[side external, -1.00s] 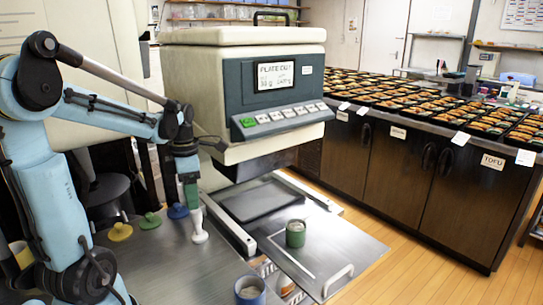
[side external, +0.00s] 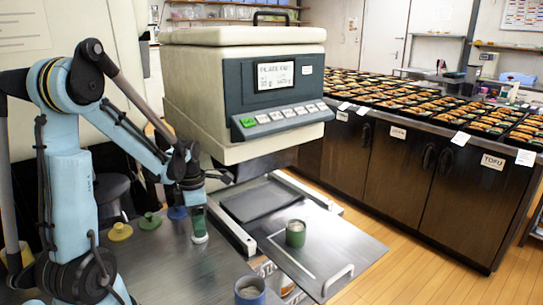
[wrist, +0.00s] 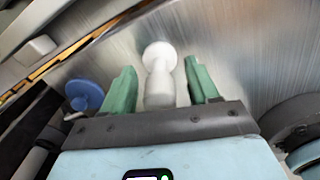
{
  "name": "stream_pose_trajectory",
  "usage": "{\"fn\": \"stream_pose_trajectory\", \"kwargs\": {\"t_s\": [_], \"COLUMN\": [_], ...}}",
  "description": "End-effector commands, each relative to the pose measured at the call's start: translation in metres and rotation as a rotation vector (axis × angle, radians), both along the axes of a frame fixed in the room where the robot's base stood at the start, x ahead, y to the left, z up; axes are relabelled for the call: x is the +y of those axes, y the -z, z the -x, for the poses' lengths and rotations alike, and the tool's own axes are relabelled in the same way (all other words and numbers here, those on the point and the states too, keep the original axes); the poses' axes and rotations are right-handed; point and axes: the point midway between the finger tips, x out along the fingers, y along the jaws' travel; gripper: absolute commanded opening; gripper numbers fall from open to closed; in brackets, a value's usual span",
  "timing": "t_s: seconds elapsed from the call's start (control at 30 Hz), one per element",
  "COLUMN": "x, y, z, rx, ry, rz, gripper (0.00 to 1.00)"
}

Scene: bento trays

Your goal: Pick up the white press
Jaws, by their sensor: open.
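The white press (side external: 200,240) stands on the metal counter in the side view, with only its lower end showing below my gripper (side external: 198,222). In the wrist view, the white press (wrist: 160,88) has a rounded end and a narrower neck. It lies between the two green fingers of my gripper (wrist: 161,80), with a visible gap on each side. My gripper is open. The fingers hide the upper part of the press in the side view.
A blue press (wrist: 84,92) is close by in the wrist view. Green (side external: 150,221) and yellow (side external: 119,232) presses stand to the left. A green cup (side external: 295,236) stands on the machine's metal plate, and a blue cup (side external: 250,292) at the front. The machine (side external: 215,90) rises behind.

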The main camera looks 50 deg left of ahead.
Motion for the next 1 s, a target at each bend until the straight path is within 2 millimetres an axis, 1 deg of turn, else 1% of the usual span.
{"fn": "stream_pose_trajectory", "kwargs": {"t_s": [0.2, 0.23, 0.6, 1.0], "x": [0.0001, 0.0001, 0.0, 0.0], "y": [0.0005, 0.0005, 0.0003, -0.0029], "z": [0.0, 0.0, 0.0001, 0.0001], "rx": [0.0, 0.0, 0.0, 0.0], "ry": [0.0, 0.0, 0.0, 0.0], "rz": [0.0, 0.0, 0.0, 0.0], "gripper": [0.6, 0.56, 0.0, 0.0]}}
